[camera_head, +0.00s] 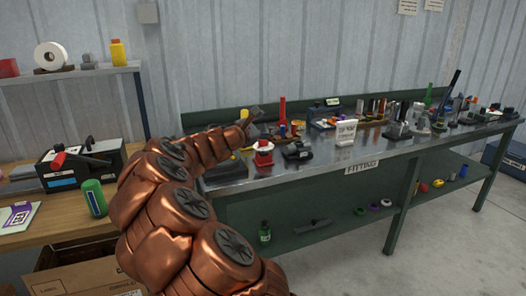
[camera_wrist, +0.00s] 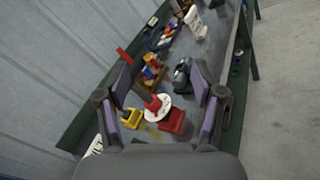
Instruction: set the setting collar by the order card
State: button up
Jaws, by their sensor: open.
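My gripper (camera_head: 248,120) is over the left end of the fitting bench. In the wrist view my gripper (camera_wrist: 160,88) is open, its two fingers wide apart. Between and beyond them is a white round dial (camera_wrist: 158,108) with a red upright part (camera_wrist: 151,101). A red block (camera_wrist: 173,121) is beside it. The red and white device (camera_head: 264,152) also shows in the head view, near the bench's front edge. I cannot tell which part is the setting collar. A white card with dark print (camera_head: 346,132) stands farther right; its text is too small to read.
The metal bench (camera_head: 222,182) is crowded along its back. A dark device (camera_head: 297,151) stands right of the red and white one. A yellow block (camera_wrist: 132,118) lies left of the dial. A wooden table with a black machine (camera_head: 82,163) is at left.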

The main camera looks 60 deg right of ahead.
jog(key=w+d+f+n+t+b, duration=0.2)
jog(key=w+d+f+n, duration=0.25)
jog(key=f, duration=0.25)
jog(key=n+t, duration=0.3)
jog(key=n, duration=0.2)
send_near(261, 144)
jog(key=x, duration=0.4)
jog(key=shift+d+b, duration=0.3)
jog(key=shift+b, duration=0.1)
jog(key=shift+x, duration=1.75)
jog(key=shift+w+d+r+p, duration=0.15)
jog(key=shift+d+p, duration=0.2)
jog(key=shift+d, duration=0.35)
jog(key=shift+w+d, duration=0.1)
jog(key=shift+d, duration=0.2)
jog(key=shift+x, duration=0.95)
